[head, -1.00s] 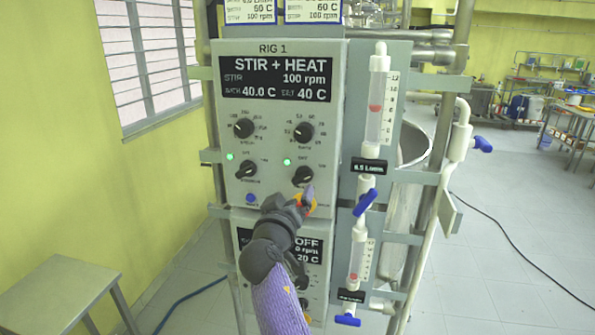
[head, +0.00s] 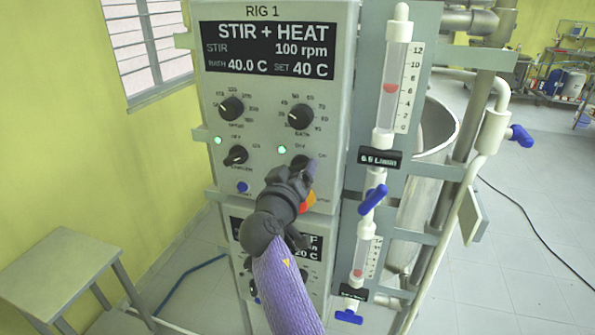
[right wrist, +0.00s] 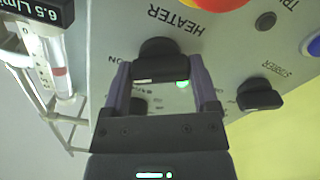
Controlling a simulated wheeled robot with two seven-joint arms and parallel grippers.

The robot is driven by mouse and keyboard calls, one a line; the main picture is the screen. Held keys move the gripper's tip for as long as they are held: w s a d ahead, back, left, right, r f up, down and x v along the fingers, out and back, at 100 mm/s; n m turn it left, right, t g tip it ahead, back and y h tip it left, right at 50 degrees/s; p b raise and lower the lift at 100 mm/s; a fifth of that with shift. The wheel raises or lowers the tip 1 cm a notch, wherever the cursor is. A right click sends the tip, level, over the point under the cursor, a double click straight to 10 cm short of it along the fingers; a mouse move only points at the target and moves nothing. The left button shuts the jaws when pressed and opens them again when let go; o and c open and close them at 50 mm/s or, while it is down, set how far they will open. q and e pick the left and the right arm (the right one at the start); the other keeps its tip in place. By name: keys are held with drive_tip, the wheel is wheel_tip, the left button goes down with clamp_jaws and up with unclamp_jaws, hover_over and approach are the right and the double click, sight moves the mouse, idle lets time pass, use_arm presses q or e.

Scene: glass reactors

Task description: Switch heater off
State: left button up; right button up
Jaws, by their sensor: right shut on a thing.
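The Rig 1 panel (head: 268,105) reads STIR + HEAT, 100 rpm, bath 40.0 C, set 40 C. Its lower right black knob, the heater switch (head: 300,163), is partly hidden by my right gripper (head: 303,172). In the right wrist view the same heater knob (right wrist: 158,60), beside the HEATER label, sits between the fingertips of my right gripper (right wrist: 160,72), which is shut on it. The green lamp (head: 282,150) above the heater switch is lit. My left gripper is not in view.
The stirrer switch (head: 236,155) is to the left, with its green lamp lit. Dial knobs sit above. An orange-red button (head: 308,202) is just below my gripper. A flowmeter (head: 394,88) with blue valves stands on the right; a stool (head: 60,265) stands at lower left.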

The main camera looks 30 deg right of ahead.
drive_tip(key=c, duration=0.6)
drive_tip(key=shift+n, duration=0.3)
drive_tip(key=n+p, duration=0.2)
drive_tip(key=n, duration=0.3)
drive_tip(key=n+p, duration=0.3)
drive_tip(key=n, duration=0.3)
drive_tip(key=shift+n, duration=0.3)
drive_tip(key=o, duration=1.1)
drive_tip(key=shift+d, duration=0.1)
